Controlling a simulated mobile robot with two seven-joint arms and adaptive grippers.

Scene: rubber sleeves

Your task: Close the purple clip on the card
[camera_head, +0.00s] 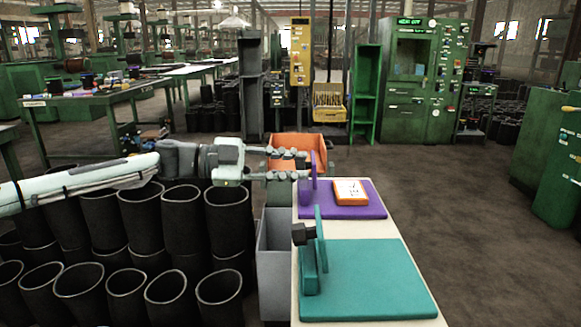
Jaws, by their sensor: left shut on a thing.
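The purple clip (314,172) stands upright at the left edge of the flat purple board (372,209). The card (350,192), white with dark marks and an orange border, lies on the board to the right of the clip, apart from its upright plate. My left gripper (306,165) reaches in from the left, with its fingertips at the left side of the clip's upper part. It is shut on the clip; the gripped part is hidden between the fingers. My right gripper is not in view.
A teal board (370,280) with an upright teal clip (320,240) and dark knob stands nearer on the same white table (360,229). An orange bin (293,141) and a grey bin (276,245) stand beside the table. Black rubber sleeves (180,215) fill the left.

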